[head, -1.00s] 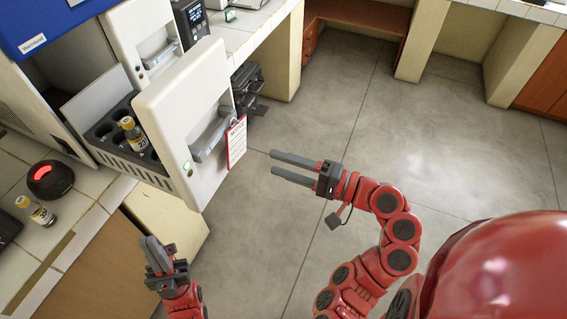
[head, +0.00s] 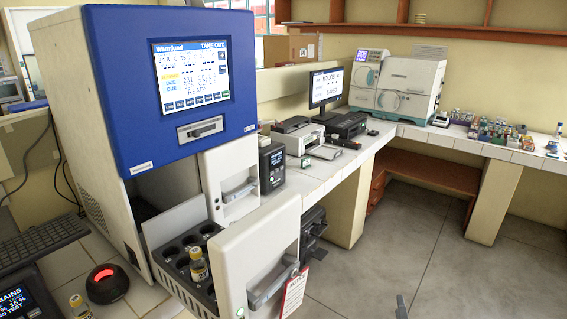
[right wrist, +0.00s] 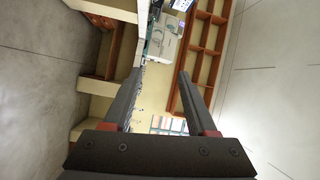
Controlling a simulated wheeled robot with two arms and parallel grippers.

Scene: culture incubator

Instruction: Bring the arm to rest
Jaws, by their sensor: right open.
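My right gripper shows in the right wrist view (right wrist: 157,95), its two dark fingers apart with nothing between them. In the head view only a fingertip of my right gripper (head: 402,306) shows at the bottom edge, over the floor and clear of the incubator. My left gripper is out of view. The blue-fronted incubator (head: 118,75) stands at the left, its lower drawer (head: 262,255) pulled out. A yellow-labelled bottle (head: 198,268) stands in one of the drawer's dark holes.
A second bottle (head: 80,306) stands on the tiled bench beside a black device with a red light (head: 106,282). A monitor (head: 326,88) and a white analyser (head: 410,85) stand farther back. The floor (head: 440,250) at right is clear.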

